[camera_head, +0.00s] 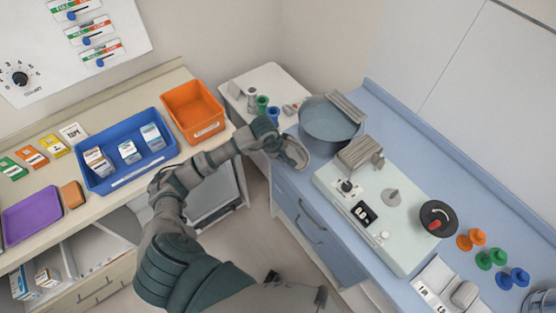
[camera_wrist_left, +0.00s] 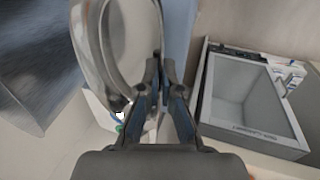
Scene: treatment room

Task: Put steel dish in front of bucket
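The steel dish (camera_head: 295,153) is a shallow, shiny round dish, held tilted at the front left edge of the blue counter. My left gripper (camera_head: 279,144) is at its left side; in the left wrist view its fingers (camera_wrist_left: 160,88) are closed on the dish's rim (camera_wrist_left: 94,48). The bucket (camera_head: 329,126) is a wide grey metal vessel on the counter, just behind and right of the dish. In the left wrist view a large grey curved surface at upper left seems to be the bucket (camera_wrist_left: 40,70). I cannot make out my right gripper.
A pale green device (camera_head: 375,215) with knobs stands right of the bucket on the blue counter (camera_head: 420,150). A white side table (camera_head: 268,78) with small cups is behind. An orange bin (camera_head: 193,110) and blue tray (camera_head: 125,172) sit on the left bench.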

